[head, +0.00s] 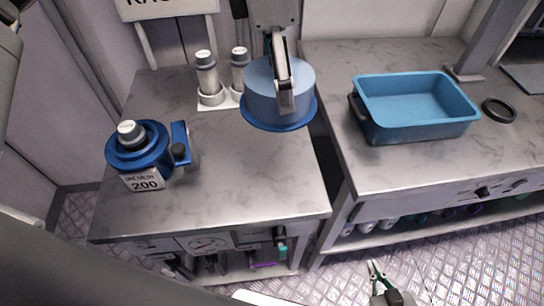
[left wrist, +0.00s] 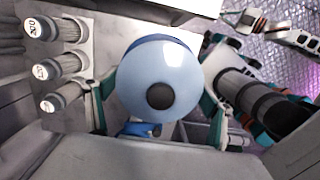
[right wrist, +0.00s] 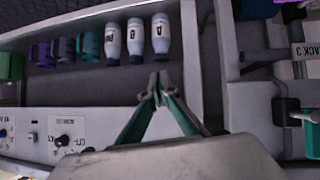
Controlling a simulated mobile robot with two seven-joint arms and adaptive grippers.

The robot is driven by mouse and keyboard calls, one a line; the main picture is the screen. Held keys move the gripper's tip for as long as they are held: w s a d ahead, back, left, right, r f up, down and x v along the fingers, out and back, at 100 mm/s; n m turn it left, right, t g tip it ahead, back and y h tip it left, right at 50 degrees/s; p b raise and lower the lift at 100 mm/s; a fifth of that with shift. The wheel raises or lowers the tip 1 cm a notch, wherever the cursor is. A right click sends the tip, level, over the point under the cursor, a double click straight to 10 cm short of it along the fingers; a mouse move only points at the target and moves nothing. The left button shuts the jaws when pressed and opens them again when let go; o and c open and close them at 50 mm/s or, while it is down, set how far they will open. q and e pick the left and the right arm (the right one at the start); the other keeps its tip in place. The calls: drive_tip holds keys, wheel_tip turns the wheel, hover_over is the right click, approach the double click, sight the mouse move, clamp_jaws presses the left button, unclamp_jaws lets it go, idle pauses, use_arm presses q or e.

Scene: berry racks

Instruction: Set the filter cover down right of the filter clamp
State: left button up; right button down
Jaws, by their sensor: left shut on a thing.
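The filter cover (head: 262,100), a pale blue cylinder with a darker blue rim, is upright over the right back of the left bench. My left gripper (head: 284,90) is shut on it from above. In the left wrist view the cover (left wrist: 158,65) shows its round top and dark knob between the teal fingers. I cannot tell whether its rim touches the bench. The blue filter clamp (head: 140,150) stands at the bench's left, with a "200" label in front, well left of the cover. My right gripper (head: 373,268) is shut and empty, low before the benches; its tips meet in the right wrist view (right wrist: 158,84).
Several capped cylinders (head: 206,75) stand in a white rack behind and left of the cover. A blue tub (head: 420,125) and a dark ring (head: 499,110) are on the right bench. The left bench top (head: 235,185) is clear between clamp and cover. A gap separates the benches.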

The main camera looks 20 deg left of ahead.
use_arm(q)
wheel_tip(320, 180, down, 19)
drive_tip(key=shift+f+b, duration=0.15)
drive_tip(key=shift+b, duration=0.95)
drive_tip(key=shift+f, duration=0.3)
use_arm(e)
drive_tip(key=shift+s+d+f, duration=0.15)
drive_tip(key=shift+d+f, duration=0.05)
drive_tip(key=shift+f, duration=0.35)
drive_tip(key=shift+s+d+f, duration=0.1)
drive_tip(key=shift+d+f, duration=0.05)
drive_tip(key=shift+f, duration=0.35)
use_arm(q)
drive_tip(key=o, duration=1.2)
drive_tip(key=shift+f, duration=0.1)
